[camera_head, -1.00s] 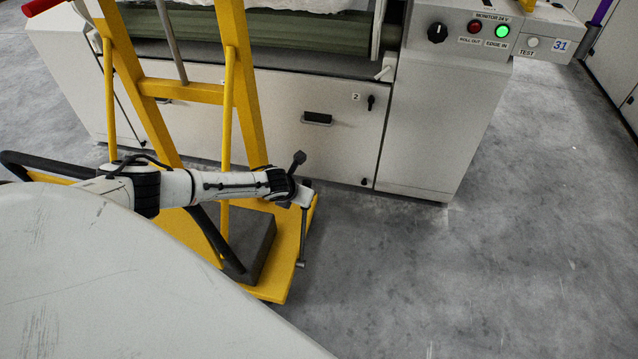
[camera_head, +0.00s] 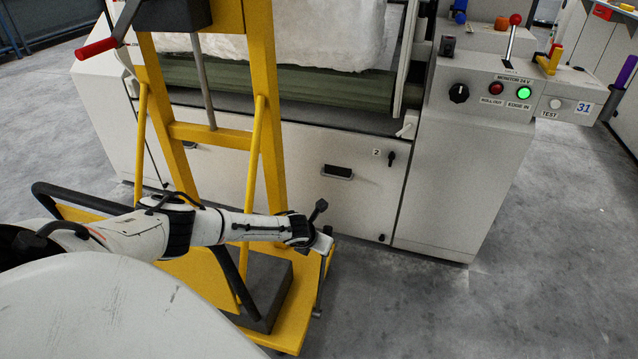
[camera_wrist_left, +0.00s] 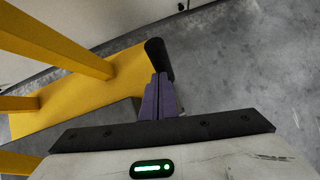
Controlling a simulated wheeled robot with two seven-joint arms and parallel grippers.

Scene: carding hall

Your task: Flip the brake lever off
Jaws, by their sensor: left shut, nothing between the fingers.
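My left gripper (camera_wrist_left: 160,80) is shut and empty, with its purple fingers together in the wrist view. A short black cylindrical grip (camera_wrist_left: 159,58), which looks like the brake lever's end, is right at the fingertips. I cannot tell whether they touch. In the head view, my left gripper (camera_head: 322,241) is above the right edge of the yellow lift cart's base (camera_head: 290,338). A thin grey upright rod (camera_head: 319,288) shows just below it there. The gripper partly hides the lever, so its setting is unclear. My right gripper is not in view.
The yellow cart's mast (camera_head: 262,90) and slanted struts stand close behind my left arm. The machine's white front panel (camera_head: 350,205) is beyond, with a control panel (camera_head: 478,93) and red-knobbed lever (camera_head: 515,20) at right. Grey floor (camera_head: 540,290) is free at right.

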